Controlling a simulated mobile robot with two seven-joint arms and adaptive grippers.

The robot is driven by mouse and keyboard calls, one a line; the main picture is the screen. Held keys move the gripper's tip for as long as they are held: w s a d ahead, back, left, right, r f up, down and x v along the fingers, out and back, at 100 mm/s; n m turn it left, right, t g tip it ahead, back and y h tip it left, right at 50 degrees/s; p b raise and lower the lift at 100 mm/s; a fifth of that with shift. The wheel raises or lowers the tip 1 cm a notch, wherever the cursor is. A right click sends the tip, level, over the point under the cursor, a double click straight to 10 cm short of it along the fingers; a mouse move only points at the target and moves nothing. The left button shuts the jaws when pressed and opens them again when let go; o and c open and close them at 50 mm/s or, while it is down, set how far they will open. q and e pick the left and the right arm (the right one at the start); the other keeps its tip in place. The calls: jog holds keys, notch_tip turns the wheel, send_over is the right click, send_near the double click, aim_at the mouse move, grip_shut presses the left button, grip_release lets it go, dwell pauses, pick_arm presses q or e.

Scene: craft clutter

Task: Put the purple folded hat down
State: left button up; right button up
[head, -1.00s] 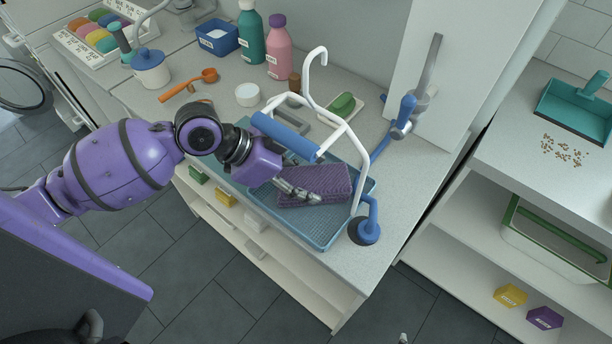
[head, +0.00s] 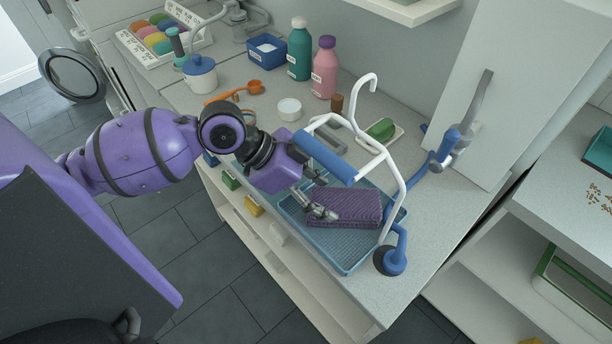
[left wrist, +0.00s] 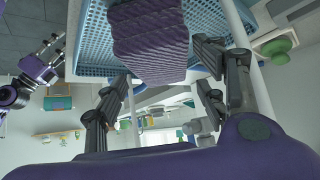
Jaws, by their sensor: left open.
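The purple folded hat (head: 352,207) is a ribbed block lying in the blue mesh tray (head: 332,256) on the counter. It also shows at the top of the left wrist view (left wrist: 150,40), against the tray's lattice. My left gripper (head: 322,208) is at the hat's left end, its fingers low over it. In the left wrist view its fingers are spread, one on each side of the hat, with visible room between. My right gripper (left wrist: 48,62) shows small at the left of the left wrist view, away from the hat; its jaw state is unclear.
A white-framed rack with a blue bar (head: 326,156) arches over the tray. A green item on a dish (head: 381,129), a white round tub (head: 289,109) and two bottles (head: 324,68) stand behind. A blue-handled tap-like fixture (head: 448,148) is at right.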

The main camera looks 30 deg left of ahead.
pick_arm(q)
jog(key=v, duration=0.8)
jog(key=shift+a+r+p, duration=0.15)
jog(key=shift+a+p, duration=0.05)
jog(key=shift+p, duration=0.25)
